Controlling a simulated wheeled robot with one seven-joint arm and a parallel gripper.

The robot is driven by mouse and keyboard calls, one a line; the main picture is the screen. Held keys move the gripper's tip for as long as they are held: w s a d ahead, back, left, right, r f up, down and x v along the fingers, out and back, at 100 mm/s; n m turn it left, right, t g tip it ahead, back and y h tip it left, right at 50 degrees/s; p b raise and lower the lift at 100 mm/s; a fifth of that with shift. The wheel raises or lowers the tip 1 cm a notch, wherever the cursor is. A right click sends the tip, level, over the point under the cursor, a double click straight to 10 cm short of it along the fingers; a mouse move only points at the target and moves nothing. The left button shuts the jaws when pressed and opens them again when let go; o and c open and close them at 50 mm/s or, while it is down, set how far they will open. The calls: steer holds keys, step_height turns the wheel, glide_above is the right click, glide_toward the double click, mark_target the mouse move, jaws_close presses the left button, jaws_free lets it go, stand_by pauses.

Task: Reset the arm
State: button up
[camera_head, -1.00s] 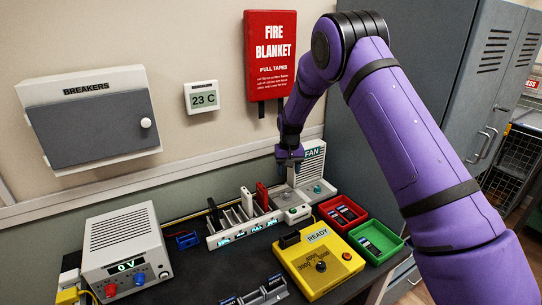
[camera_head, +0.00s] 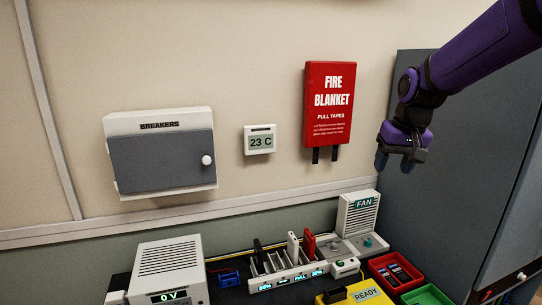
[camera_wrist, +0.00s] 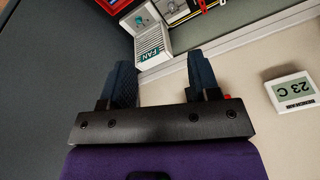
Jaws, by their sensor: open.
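My gripper (camera_head: 396,160) is raised at the right in the head view, in front of the grey cabinet side and right of the fire blanket box. In the wrist view its two dark fingers (camera_wrist: 157,85) stand wide apart with nothing between them. My purple arm comes in from the upper right. The gripper is well above the bench and apart from everything on it.
The white fan unit (camera_head: 359,215) stands on the bench below. Near it are the charging rack (camera_head: 290,278), red tray (camera_head: 374,262), green tray (camera_head: 430,297) and yellow tester (camera_head: 345,298). The fire blanket box (camera_head: 328,100), thermostat (camera_head: 259,140) and breaker box (camera_head: 160,160) hang on the wall.

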steer(key=s+d+r+t, duration=0.1)
steer(key=s, duration=1.2)
steer(key=s+d+r+t, duration=0.1)
steer(key=s+r, duration=0.1)
steer(key=s, duration=1.2)
steer(key=shift+s+d+r+n+t+h, duration=0.15)
steer(key=shift+s+r+n+t+h, duration=0.15)
steer(key=shift+h, duration=0.1)
